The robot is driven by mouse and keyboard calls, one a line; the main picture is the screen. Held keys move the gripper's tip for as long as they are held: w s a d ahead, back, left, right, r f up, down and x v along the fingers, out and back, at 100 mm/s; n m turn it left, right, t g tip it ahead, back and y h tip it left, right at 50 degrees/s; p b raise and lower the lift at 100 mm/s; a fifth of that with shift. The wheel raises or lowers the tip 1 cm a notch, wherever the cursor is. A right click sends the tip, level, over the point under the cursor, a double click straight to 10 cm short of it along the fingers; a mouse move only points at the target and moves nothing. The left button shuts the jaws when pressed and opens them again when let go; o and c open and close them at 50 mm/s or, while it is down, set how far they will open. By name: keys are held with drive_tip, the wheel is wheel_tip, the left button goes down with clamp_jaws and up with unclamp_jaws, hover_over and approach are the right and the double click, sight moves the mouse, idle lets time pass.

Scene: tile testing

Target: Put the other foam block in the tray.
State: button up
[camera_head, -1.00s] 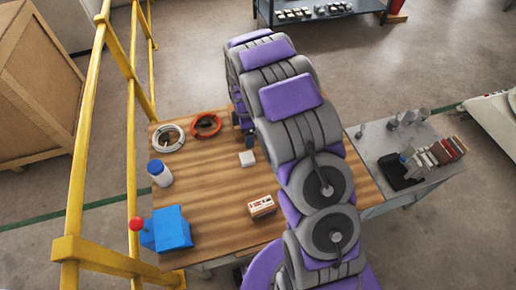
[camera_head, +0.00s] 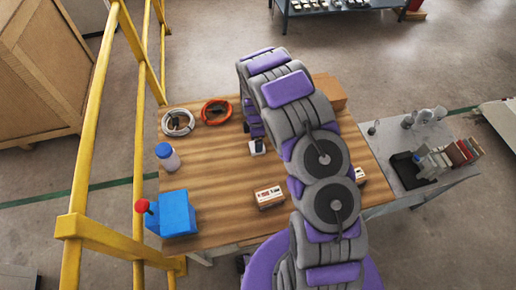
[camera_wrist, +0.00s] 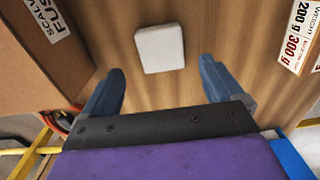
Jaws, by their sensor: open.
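A white foam block (camera_wrist: 160,48) lies flat on the wooden table (camera_head: 210,165). In the wrist view it sits ahead of my gripper (camera_wrist: 160,84), roughly centred between the two blue fingers. The fingers are apart, with nothing between their tips, and do not touch the block. In the head view the block (camera_head: 258,148) shows just below my gripper end, partly covered by it. The black tray (camera_head: 405,176) stands on the grey side table at the right. I cannot clearly make out what lies in the tray.
A cardboard box (camera_wrist: 45,55) stands close left of my gripper; a labelled weight box (camera_wrist: 298,38) is at right. Another small box (camera_head: 269,196), a blue box (camera_head: 178,213), a bottle (camera_head: 167,156) and cable coils (camera_head: 178,122) share the table. Tiles (camera_head: 450,156) stand beside the tray.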

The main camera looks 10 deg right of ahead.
drive_tip(key=shift+a+f, duration=0.15)
drive_tip(key=shift+a, duration=0.2)
drive_tip(key=shift+a+f, duration=0.15)
drive_tip(key=shift+f, duration=0.15)
drive_tip(key=shift+s+d+f+b, duration=0.1)
drive_tip(key=shift+d+f+b, duration=0.2)
drive_tip(key=shift+f, duration=0.45)
drive_tip(key=shift+w+d+f+b, duration=0.1)
drive_tip(key=shift+d+f+b, duration=0.2)
drive_tip(key=shift+f, duration=0.4)
drive_tip(key=shift+s+d+f+b, duration=0.1)
drive_tip(key=shift+d+f+b, duration=0.2)
drive_tip(key=shift+f, duration=0.45)
